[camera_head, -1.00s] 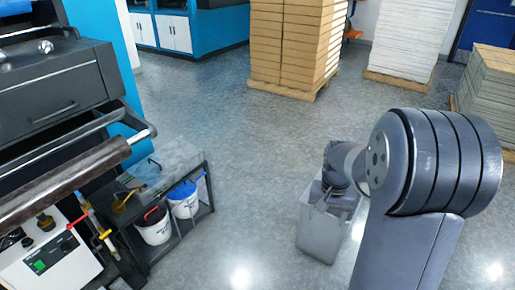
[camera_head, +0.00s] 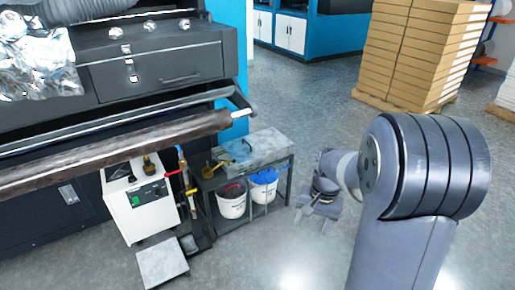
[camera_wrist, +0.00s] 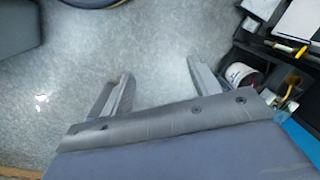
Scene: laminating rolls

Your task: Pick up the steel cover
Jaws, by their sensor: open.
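No part is plainly marked as the steel cover. A flat grey metal plate (camera_head: 162,262) lies low in front of the white machine at the lower left. A pale plate (camera_wrist: 262,8) shows at the top of that view.
The dark cart (camera_head: 222,228) holds two white buckets (camera_head: 232,200) on its lower shelf, with a yellow scoop on top. A long dark roller (camera_head: 120,152) juts out from the machine above. Stacked boxes (camera_head: 420,50) stand at the back right. The floor between is clear.

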